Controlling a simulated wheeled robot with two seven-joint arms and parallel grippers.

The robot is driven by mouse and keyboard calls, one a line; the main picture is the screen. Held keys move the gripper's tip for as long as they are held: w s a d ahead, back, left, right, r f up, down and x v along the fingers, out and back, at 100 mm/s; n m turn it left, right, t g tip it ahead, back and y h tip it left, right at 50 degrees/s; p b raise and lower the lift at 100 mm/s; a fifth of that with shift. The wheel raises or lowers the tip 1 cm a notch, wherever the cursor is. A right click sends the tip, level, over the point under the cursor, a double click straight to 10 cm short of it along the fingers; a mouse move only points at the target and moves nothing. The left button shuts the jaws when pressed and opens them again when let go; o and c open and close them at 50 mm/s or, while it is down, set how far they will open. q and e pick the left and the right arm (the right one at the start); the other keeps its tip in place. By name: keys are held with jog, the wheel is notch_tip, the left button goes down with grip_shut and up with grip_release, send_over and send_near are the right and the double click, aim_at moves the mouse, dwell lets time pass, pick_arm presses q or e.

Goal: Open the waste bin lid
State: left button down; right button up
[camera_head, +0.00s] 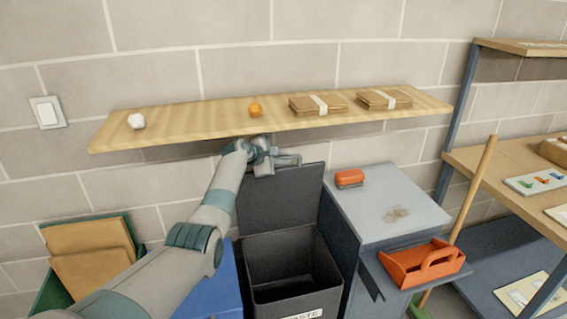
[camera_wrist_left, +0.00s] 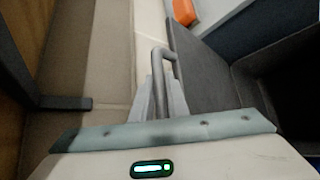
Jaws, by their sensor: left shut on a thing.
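The dark grey waste bin (camera_head: 336,301) stands on the floor at the bottom middle, with a partly visible "WASTE" label on its front. Its lid (camera_head: 278,200) stands upright at the back, and the bin's dark inside shows. My left gripper (camera_head: 272,160) is at the lid's top edge, just below the wall shelf. In the left wrist view, the left gripper (camera_wrist_left: 166,98) is shut on the lid's grey bar handle (camera_wrist_left: 158,56). The lid (camera_wrist_left: 205,80) also shows there, beside the open bin. My right gripper is in no view.
A wooden wall shelf (camera_head: 215,117) with several small items hangs close above my gripper. A grey cabinet (camera_head: 390,215) with a red-orange brush block (camera_head: 349,178) stands right of the bin, with an orange tool caddy (camera_head: 420,262) in front. A green bin (camera_head: 55,292) holding cardboard is at left.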

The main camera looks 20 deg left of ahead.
pick_arm(q)
jog(key=c, duration=1.7)
grip_release()
jog(key=shift+s, duration=0.1)
jog(key=shift+c, duration=0.2)
jog(key=shift+s, duration=0.1)
jog(key=shift+s+a+r, duration=0.3)
jog(key=shift+s+r, duration=0.1)
jog(key=shift+s, duration=0.15)
jog(key=v, duration=0.3)
jog(key=shift+s+r, duration=0.1)
jog(key=shift+s, duration=0.2)
jog(key=s+a+b, duration=0.3)
jog(key=s+a, duration=0.1)
jog(key=s, duration=0.7)
jog(key=shift+b, duration=0.3)
jog(key=shift+r, duration=0.1)
